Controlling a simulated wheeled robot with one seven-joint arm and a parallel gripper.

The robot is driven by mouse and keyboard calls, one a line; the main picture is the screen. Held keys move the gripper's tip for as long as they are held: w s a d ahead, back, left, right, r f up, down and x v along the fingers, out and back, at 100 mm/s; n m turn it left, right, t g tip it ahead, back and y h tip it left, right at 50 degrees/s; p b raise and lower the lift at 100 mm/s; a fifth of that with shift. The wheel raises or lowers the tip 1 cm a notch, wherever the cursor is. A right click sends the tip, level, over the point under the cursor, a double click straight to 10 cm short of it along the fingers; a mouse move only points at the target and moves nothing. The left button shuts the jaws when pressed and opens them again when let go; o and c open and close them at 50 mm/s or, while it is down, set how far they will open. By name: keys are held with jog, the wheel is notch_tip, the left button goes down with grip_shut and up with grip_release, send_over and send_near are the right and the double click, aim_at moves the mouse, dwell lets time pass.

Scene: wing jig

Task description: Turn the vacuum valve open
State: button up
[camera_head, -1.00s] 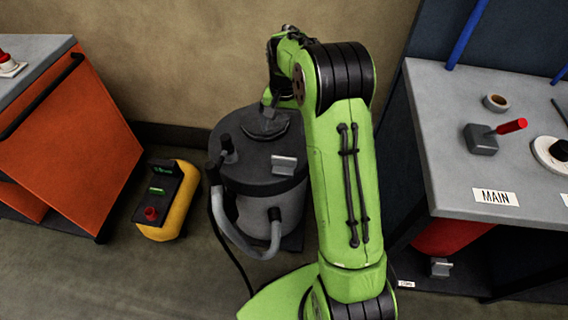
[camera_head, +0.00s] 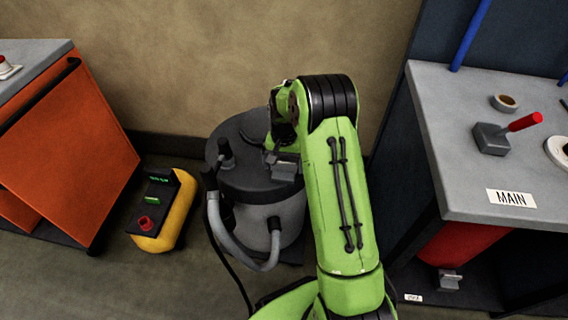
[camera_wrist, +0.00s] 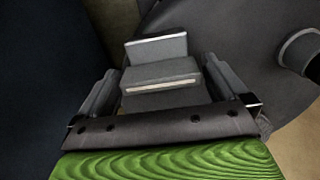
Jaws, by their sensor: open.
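The vacuum is a dark-lidded canister (camera_head: 225,180) on the floor against the wall. A small grey stepped block (camera_head: 285,168) stands on its lid, and it fills the middle of the wrist view (camera_wrist: 158,75). My gripper (camera_head: 277,155) is over the lid at this block, partly hidden by my arm. In the wrist view its open fingers (camera_wrist: 160,82) lie to the left and right of the block; I cannot tell whether they touch it. A grey valve body with a red lever (camera_head: 495,136) sits on the bench at the right, well away from my gripper.
A grey hose (camera_head: 225,240) hangs at the canister's front left. A yellow unit (camera_head: 176,215) stands on the floor to its left, near an orange cabinet (camera_head: 70,150). The bench (camera_head: 465,195) with the MAIN label (camera_head: 511,198) bounds the right side.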

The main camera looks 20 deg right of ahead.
jog(key=c, duration=0.8)
jog(key=shift+c, duration=0.2)
jog(key=shift+n, duration=0.3)
jog(key=n+p, duration=0.1)
jog(key=n, duration=0.2)
jog(key=shift+r+p, duration=0.1)
jog(key=shift+p, duration=0.3)
jog(key=n+p, duration=0.1)
jog(key=n, duration=0.4)
jog(key=n+p, duration=0.1)
jog(key=n, duration=0.3)
jog(key=shift+n, duration=0.4)
jog(key=shift+n+p, duration=0.35)
jog(key=shift+n, duration=1.95)
